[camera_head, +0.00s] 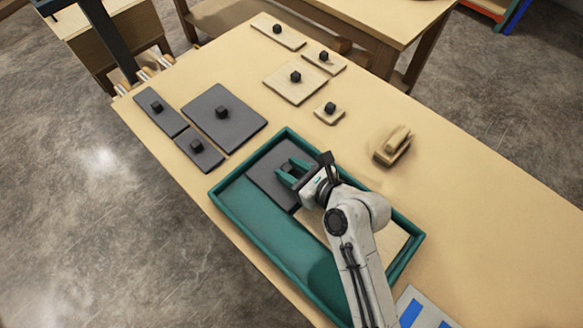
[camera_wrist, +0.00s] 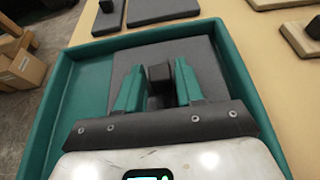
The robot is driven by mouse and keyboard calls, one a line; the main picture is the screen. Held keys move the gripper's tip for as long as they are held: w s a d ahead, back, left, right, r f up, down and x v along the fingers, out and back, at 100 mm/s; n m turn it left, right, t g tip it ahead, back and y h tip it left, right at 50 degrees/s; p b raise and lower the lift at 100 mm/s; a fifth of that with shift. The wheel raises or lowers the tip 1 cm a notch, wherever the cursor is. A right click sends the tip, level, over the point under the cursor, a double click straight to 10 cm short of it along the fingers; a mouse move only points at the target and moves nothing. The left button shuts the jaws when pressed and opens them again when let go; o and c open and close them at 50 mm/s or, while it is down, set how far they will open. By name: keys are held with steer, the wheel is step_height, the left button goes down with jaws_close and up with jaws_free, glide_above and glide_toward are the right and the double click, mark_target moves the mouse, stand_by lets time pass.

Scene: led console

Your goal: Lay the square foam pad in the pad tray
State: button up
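The square foam pad (camera_head: 262,178) is dark grey with a black knob. It lies flat, or very nearly so, at the upper end of the green pad tray (camera_head: 245,262). My gripper (camera_head: 291,171) is over it, pointing down, with green fingers on both sides of the knob (camera_wrist: 160,80) and no clear gap. In the wrist view the pad (camera_wrist: 206,62) sits inside the tray (camera_wrist: 78,85) near its far and right walls. My gripper and forearm hide part of the pad in the head view.
A pale wooden piece (camera_head: 390,241) lies in the tray's right part. Dark grey pads (camera_head: 235,128) with knobs lie up-left of the tray. Several wooden knobbed pieces (camera_head: 285,84) lie farther back, and a wooden block (camera_head: 391,147) is right of my gripper. Table right of that is clear.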

steer(key=shift+o, duration=1.1)
steer(key=shift+r, duration=0.15)
steer(key=v, duration=1.2)
